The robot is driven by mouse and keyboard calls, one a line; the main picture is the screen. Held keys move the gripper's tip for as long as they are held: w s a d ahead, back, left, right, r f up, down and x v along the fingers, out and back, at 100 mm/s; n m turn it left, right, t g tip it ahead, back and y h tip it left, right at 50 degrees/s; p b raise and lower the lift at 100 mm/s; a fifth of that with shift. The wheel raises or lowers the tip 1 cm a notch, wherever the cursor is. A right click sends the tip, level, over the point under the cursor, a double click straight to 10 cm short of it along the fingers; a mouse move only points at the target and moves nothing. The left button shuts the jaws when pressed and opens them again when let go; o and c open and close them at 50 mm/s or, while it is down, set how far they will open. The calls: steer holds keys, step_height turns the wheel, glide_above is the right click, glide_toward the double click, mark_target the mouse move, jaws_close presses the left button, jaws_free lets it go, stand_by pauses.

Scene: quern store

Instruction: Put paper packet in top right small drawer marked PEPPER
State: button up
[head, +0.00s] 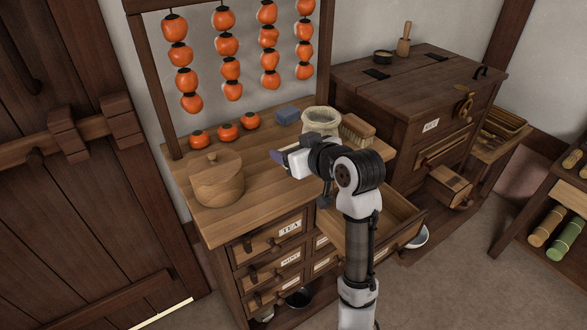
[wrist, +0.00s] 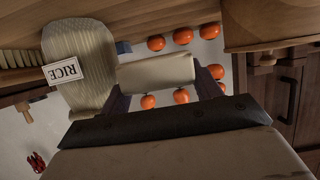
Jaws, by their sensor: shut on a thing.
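My gripper (head: 280,157) is above the counter, left of the cloth sack. In the wrist view its two fingers (wrist: 162,86) are closed on the sides of a cream paper packet (wrist: 155,72). I cannot make out the packet in the head view. The top right small drawer (head: 398,212) is pulled open below and to the right of my gripper. Its inside shows bare wood where my arm does not cover it. Its front label is not visible.
The counter (head: 258,199) holds a lidded wooden pot (head: 217,180), loose persimmons (head: 228,132), a blue block (head: 287,116), a sack marked RICE (head: 321,121) and a brush (head: 357,130). Strings of persimmons (head: 227,45) hang behind. A drawer marked TEA (head: 272,239) is shut.

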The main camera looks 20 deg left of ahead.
mark_target(294, 180)
steer(key=shift+f, duration=3)
steer(key=shift+f, duration=0.2)
steer(key=o, duration=1)
steer(key=shift+r, duration=0.15)
steer(key=shift+s+d+r, duration=0.1)
steer(key=shift+d, duration=0.05)
steer(key=b+v, duration=0.1)
steer(key=v, duration=1)
steer(key=shift+s+d+r, duration=0.1)
steer(key=shift+s+d, duration=0.1)
steer(key=shift+s, duration=0.05)
